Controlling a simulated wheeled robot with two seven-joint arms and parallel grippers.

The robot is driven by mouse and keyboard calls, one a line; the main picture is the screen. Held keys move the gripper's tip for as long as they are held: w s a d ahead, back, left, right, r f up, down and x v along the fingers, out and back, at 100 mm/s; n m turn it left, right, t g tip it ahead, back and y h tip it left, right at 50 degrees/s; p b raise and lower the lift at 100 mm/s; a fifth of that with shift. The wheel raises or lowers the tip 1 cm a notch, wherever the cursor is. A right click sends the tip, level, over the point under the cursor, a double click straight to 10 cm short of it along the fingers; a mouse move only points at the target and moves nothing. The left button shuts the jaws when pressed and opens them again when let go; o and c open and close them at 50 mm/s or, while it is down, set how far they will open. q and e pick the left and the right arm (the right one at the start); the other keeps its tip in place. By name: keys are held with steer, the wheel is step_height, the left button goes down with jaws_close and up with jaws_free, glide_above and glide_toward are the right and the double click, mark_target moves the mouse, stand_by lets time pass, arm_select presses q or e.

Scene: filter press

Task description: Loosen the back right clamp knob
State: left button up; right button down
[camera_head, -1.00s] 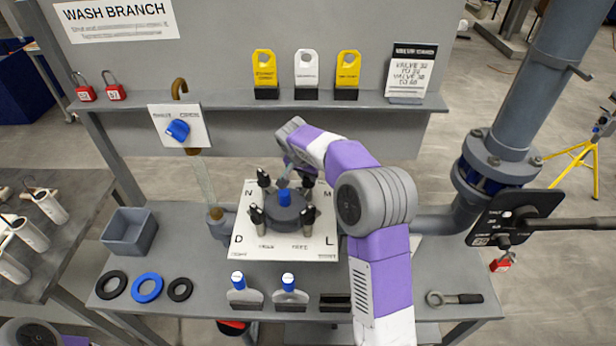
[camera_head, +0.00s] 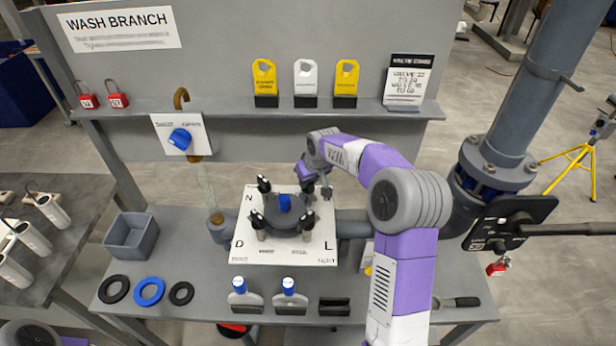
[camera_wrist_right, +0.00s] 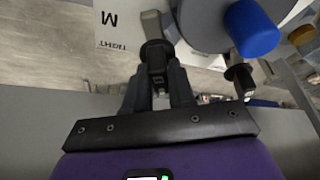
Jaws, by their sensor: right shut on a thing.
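The filter press is a round dark grey lid (camera_head: 283,218) with a blue cap (camera_head: 284,202) on a white plate (camera_head: 285,252) lettered N, D and L. Black clamp knobs stand around the lid: back left (camera_head: 264,184), front left (camera_head: 257,220) and front right (camera_head: 308,220). My right gripper (camera_head: 310,187) reaches in from the right at the back right corner. In the right wrist view its fingers are shut on the black back right clamp knob (camera_wrist_right: 156,52), beside the letter M. In the head view the gripper mostly hides this knob. My left gripper is out of view.
A grey bin (camera_head: 132,236), rings (camera_head: 149,291) and blue-topped tools (camera_head: 289,298) lie on the bench. A shelf behind carries yellow and white tags (camera_head: 305,82). A thick pipe (camera_head: 520,110) stands at right.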

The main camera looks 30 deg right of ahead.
steer(key=shift+n+y+p, duration=0.5)
steer(key=shift+n, duration=0.9)
steer(key=c, duration=1)
jaws_free()
steer(key=shift+c, duration=0.2)
steer(key=v, duration=0.7)
steer(key=shift+r, duration=0.3)
steer(key=shift+d, duration=0.1)
